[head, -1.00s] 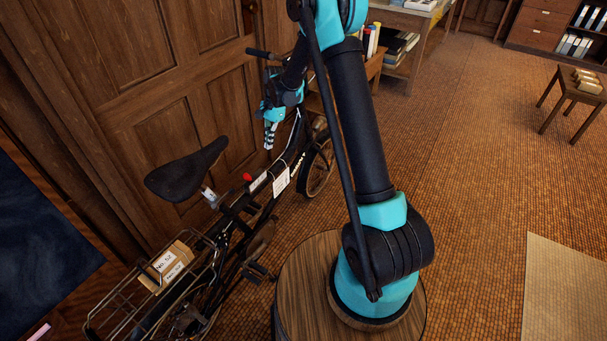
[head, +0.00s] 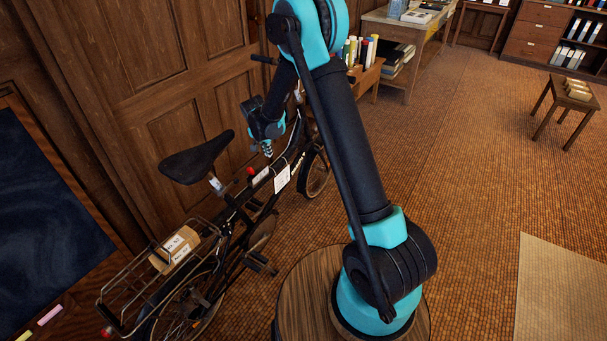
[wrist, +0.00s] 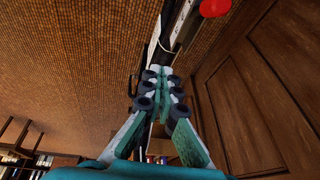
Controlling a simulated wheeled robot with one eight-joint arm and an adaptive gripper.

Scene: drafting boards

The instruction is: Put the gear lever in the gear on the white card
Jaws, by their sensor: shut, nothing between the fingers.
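The white card (head: 282,180) hangs on the top tube of a black bicycle (head: 237,229). A red knob (head: 250,171), which looks like the end of the gear lever, stands at the tube to the left of the card. The red knob also shows at the top right of the wrist view (wrist: 214,7). My gripper (head: 268,155) is shut and empty, just above the tube between the knob and the card. In the wrist view my gripper's fingertips (wrist: 160,72) meet over the tube, apart from the knob. The card's writing is too small to read.
The bicycle leans near a panelled wooden door (head: 120,60). Its saddle (head: 197,158) is left of my gripper, and a rear rack (head: 125,290) holds a labelled parcel (head: 176,250). A shelf with rolls (head: 362,72) stands beyond.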

